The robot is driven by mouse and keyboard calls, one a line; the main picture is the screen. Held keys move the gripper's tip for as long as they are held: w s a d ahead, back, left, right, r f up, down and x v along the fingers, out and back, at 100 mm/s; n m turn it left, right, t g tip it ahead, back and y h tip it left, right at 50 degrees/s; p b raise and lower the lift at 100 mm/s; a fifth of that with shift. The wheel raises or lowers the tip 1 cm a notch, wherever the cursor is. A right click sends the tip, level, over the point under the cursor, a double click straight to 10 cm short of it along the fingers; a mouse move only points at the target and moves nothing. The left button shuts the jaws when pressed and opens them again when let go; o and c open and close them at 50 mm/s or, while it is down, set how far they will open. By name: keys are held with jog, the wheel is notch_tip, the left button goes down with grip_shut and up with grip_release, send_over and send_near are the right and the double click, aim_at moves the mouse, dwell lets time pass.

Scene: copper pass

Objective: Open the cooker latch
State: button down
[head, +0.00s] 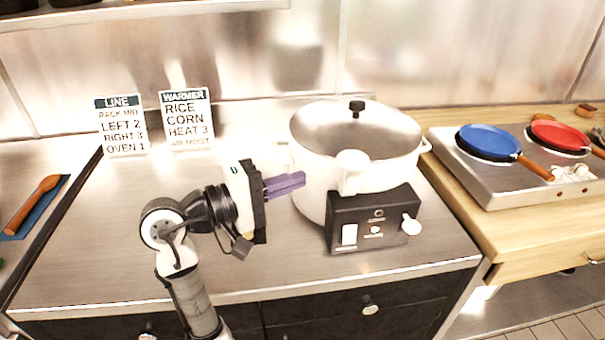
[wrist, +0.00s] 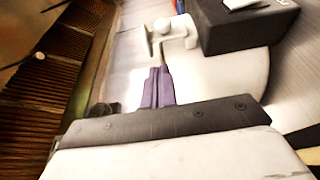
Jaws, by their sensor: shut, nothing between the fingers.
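The white cooker (head: 312,178) stands on the steel counter, with its lid (head: 355,122) down and a black knob on top. The cooker latch (head: 352,170) is a white piece on the front, above the black control box (head: 375,218). In the wrist view the latch (wrist: 172,30) is a white knobbed part beside the dark box (wrist: 245,22). My gripper (head: 303,179) has purple fingers, shut and empty, at the left side of the cooker, left of the latch. In the wrist view the fingers (wrist: 159,72) point toward the latch; I cannot tell whether they touch the cooker.
Two signs (head: 121,125) (head: 187,118) stand at the back left of the counter. A burner unit (head: 485,175) with a blue pan (head: 488,139) and a red pan (head: 558,135) is at the right. A wooden spoon (head: 35,198) lies far left. The counter front left is clear.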

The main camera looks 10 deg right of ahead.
aim_at(351, 175)
jog(key=p+x, duration=0.2)
jog(key=x, duration=0.6)
jog(key=shift+d, duration=0.15)
jog(key=shift+w+f, duration=0.1)
jog(key=shift+m+b, duration=0.4)
jog(key=shift+b, duration=0.05)
